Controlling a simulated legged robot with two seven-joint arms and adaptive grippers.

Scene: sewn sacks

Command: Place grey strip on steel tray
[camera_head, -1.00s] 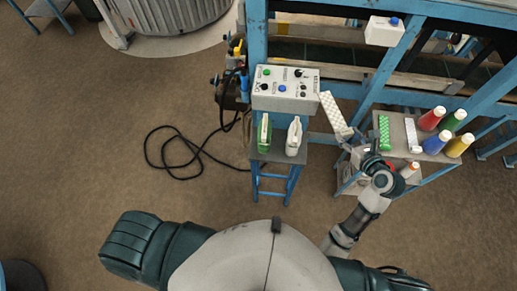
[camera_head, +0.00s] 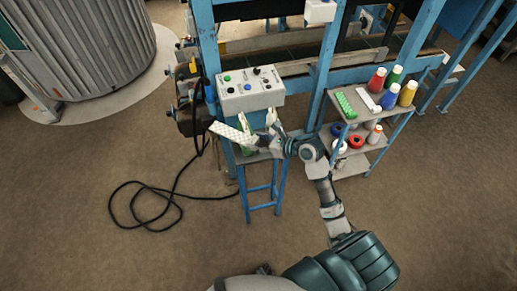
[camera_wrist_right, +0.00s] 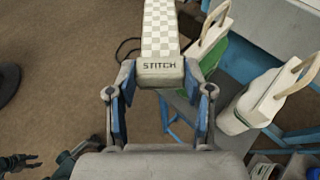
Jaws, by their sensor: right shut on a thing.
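My right gripper (camera_head: 256,141) is shut on a pale grey checked strip (camera_head: 226,132) and holds it above the small blue stand (camera_head: 261,187), pointing left. In the right wrist view the gripper (camera_wrist_right: 160,88) grips the strip (camera_wrist_right: 160,28) at an end block marked STITCH. I cannot tell which surface is the steel tray. My left gripper is not in the head view.
A control box (camera_head: 250,90) is behind. The right shelf holds a green strip (camera_head: 346,105), a whitish strip (camera_head: 369,100) and several bottles. A black cable (camera_head: 150,190) lies on the floor.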

